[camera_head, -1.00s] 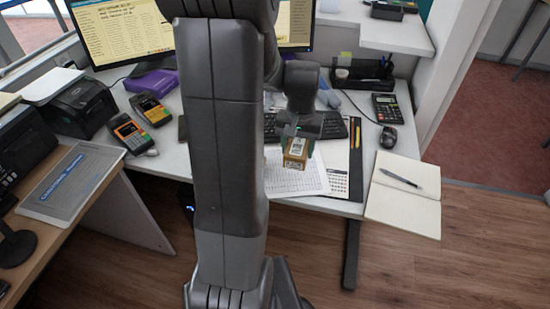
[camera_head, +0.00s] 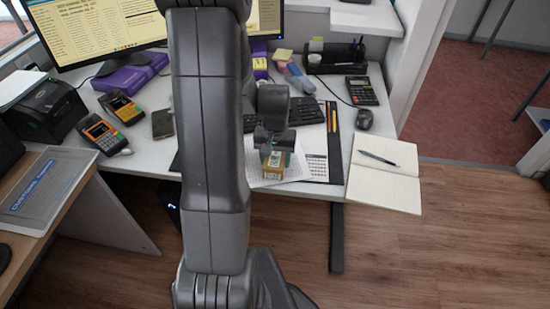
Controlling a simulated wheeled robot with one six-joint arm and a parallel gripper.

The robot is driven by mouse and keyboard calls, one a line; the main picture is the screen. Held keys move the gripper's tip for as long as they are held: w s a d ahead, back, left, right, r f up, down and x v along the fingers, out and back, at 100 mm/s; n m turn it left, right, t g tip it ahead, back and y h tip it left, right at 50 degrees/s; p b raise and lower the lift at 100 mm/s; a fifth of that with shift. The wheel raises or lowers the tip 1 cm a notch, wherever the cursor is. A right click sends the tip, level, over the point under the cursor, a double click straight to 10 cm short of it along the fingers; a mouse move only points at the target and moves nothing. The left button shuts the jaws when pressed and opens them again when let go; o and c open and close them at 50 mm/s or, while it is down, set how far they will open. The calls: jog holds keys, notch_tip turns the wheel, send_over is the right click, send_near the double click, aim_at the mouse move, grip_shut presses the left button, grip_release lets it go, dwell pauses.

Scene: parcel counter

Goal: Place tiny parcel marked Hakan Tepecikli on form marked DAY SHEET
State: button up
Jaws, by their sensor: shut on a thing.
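My gripper (camera_head: 275,140) points down over the desk and is shut on a small brown box parcel (camera_head: 275,172) with a pale label. The name on the label is too small to read. The parcel is over or on a white printed sheet (camera_head: 293,174) near the desk's front edge. I cannot tell whether it touches the sheet. My arm and gripper hide part of the sheet, and its title cannot be read.
A dark desk mat with a printed calendar (camera_head: 316,166) lies right of the parcel. An open notebook with a pen (camera_head: 383,180), a mouse (camera_head: 364,119) and a calculator (camera_head: 361,91) are farther right. A keyboard (camera_head: 305,112) is behind. Card terminals (camera_head: 102,133) stand left.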

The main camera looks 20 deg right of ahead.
aim_at(275, 157)
jog(key=shift+f, duration=0.2)
jog(key=o, duration=1.1)
jog(key=shift+r, duration=0.1)
notch_tip(275, 157, up, 12)
jog(key=p, duration=0.1)
jog(key=shift+r, duration=0.15)
